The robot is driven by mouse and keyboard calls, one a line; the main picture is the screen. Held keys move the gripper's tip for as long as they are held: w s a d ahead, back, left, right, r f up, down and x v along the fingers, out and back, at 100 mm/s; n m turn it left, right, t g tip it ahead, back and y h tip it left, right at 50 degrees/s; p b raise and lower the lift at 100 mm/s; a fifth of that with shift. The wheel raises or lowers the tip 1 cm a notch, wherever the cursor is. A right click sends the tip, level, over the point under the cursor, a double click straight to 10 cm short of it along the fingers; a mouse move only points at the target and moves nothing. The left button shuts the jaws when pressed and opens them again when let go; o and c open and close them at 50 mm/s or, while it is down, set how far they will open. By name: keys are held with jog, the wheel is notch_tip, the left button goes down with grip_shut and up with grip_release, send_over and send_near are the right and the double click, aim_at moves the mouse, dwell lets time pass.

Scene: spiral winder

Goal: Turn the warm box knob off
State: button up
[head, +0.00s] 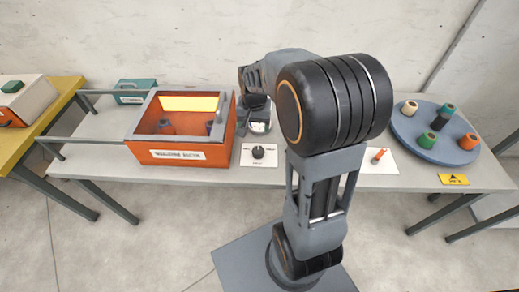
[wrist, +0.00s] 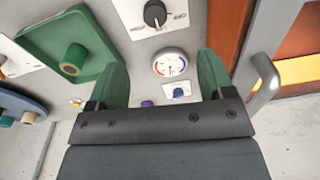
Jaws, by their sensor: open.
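The warm box (head: 178,154) is an orange box with a grey-framed window in its top, left of my arm in the head view. Its side and grey handle show at the right of the wrist view (wrist: 228,35). A black knob (head: 258,152) on a white plate stands just right of the box. A dark knob with a white pointer line also shows at the top of the wrist view (wrist: 155,14). My gripper (wrist: 162,64) has its green fingers spread, with nothing held between them. The knob lies beyond the fingertips, apart from them. The line's setting is too small to read.
A round gauge (wrist: 170,63) and a small blue knob (wrist: 179,92) show between the fingers. A green plate with a peg (wrist: 75,58) lies left of them. A blue disc (head: 403,140) with several spools is at the table's right.

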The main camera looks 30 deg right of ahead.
jog(key=m, duration=0.2)
send_over(257, 149)
notch_tip(257, 149, down, 5)
jog(key=shift+g, duration=0.4)
jog(key=f, duration=1.3)
jog(key=shift+s+d+f, duration=0.15)
jog(key=shift+d+f, duration=0.1)
jog(key=c, duration=0.9)
jog(key=n+b, duration=0.2)
jog(key=n, duration=0.4)
jog(key=shift+a, duration=0.15)
jog(key=n+b, duration=0.1)
jog(key=n, duration=0.4)
jog(key=shift+a+n, duration=0.1)
jog(key=shift+n, duration=0.5)
